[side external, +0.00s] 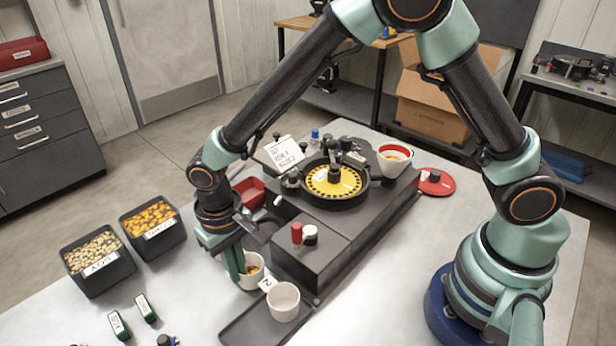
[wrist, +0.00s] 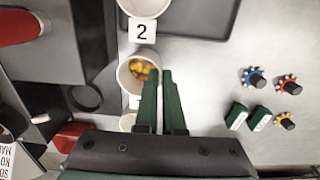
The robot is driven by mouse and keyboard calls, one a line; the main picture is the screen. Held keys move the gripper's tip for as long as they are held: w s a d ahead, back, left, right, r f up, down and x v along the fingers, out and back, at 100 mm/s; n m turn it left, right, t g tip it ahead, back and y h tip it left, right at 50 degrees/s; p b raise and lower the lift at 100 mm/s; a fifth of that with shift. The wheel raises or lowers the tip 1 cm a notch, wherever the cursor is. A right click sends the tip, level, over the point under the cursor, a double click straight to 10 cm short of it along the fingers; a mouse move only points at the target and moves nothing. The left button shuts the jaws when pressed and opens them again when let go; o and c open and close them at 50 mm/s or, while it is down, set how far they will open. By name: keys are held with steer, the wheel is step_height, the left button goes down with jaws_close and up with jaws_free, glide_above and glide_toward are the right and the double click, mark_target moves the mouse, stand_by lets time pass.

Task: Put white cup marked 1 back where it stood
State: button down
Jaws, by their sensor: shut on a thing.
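A white cup (side external: 250,282) with yellow-orange seeds inside is at my gripper (side external: 237,272), beside the dark machine base. In the wrist view the cup (wrist: 130,80) shows from above, and my gripper (wrist: 157,78) is shut on its right wall, one finger at each side of the rim. A white tag is partly visible below this cup, mostly hidden by the finger; I cannot read its number clearly. A second white cup (side external: 284,303), empty, stands next to a tag marked 2 (wrist: 142,30) on the dark tray. I cannot tell whether the held cup touches the surface.
The seed meter with its yellow disc (side external: 333,180) and a red-rimmed cup (side external: 394,158) stand behind. Two seed bins (side external: 98,262) sit left. Green blocks (side external: 118,325) and small knobs lie in front.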

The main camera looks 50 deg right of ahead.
steer(key=shift+f, duration=0.45)
stand_by(0.5)
steer(key=c, duration=0.9)
jaws_free()
steer(key=shift+c, duration=0.2)
steer(key=shift+o, duration=1.2)
steer(key=shift+r, duration=0.1)
steer(key=shift+r, duration=2.95)
